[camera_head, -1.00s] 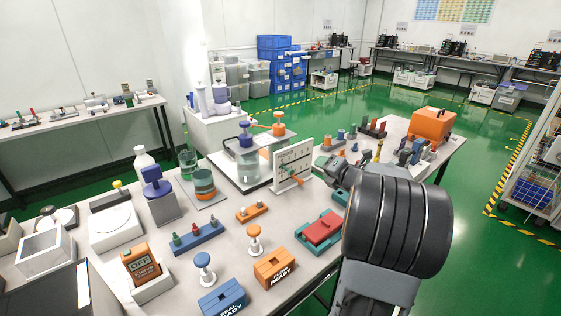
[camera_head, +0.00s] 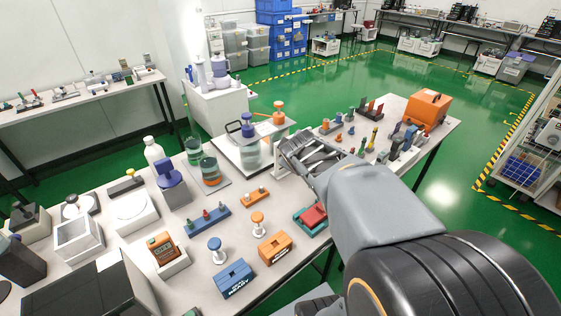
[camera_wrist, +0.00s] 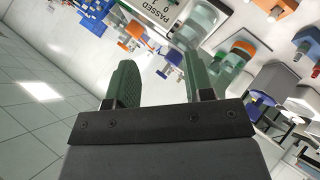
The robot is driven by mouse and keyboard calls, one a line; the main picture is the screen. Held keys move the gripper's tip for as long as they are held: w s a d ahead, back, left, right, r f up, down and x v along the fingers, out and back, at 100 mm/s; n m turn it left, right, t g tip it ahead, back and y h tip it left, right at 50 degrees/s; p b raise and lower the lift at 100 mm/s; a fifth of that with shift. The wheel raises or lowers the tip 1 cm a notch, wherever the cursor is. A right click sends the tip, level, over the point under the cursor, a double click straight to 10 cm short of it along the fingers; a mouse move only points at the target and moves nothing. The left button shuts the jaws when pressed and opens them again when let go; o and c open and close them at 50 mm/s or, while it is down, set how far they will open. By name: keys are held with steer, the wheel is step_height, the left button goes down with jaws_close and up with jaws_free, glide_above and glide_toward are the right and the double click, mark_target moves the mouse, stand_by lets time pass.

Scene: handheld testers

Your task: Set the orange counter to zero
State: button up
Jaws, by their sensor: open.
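An orange handheld device (camera_head: 163,249), which looks like the orange counter, stands in a white cradle (camera_head: 174,266) near the front left of the table in the head view. Its display is too small to read. My gripper (camera_head: 292,150) is open and empty above the table's middle, up and to the right of the device and well apart from it. In the wrist view my gripper (camera_wrist: 158,72) shows two dark green fingers spread apart with nothing between them.
Orange (camera_head: 275,248) and blue (camera_head: 232,278) blocks and stamp-like knobs stand right of the device. A white scale (camera_head: 131,208) and a purple-topped stand (camera_head: 172,185) are behind it. The wrist view shows a sign reading PASSED (camera_wrist: 165,12). An orange case (camera_head: 428,108) is at the far right.

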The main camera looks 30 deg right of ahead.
steer(key=s+a+m+g+y+p, duration=0.2)
steer(key=s+a+m+g+p, duration=0.1)
steer(key=s+a, duration=0.2)
steer(key=shift+s+a+r+m, duration=0.25)
steer(key=shift+s+a+m, duration=0.15)
steer(key=shift+a, duration=0.75)
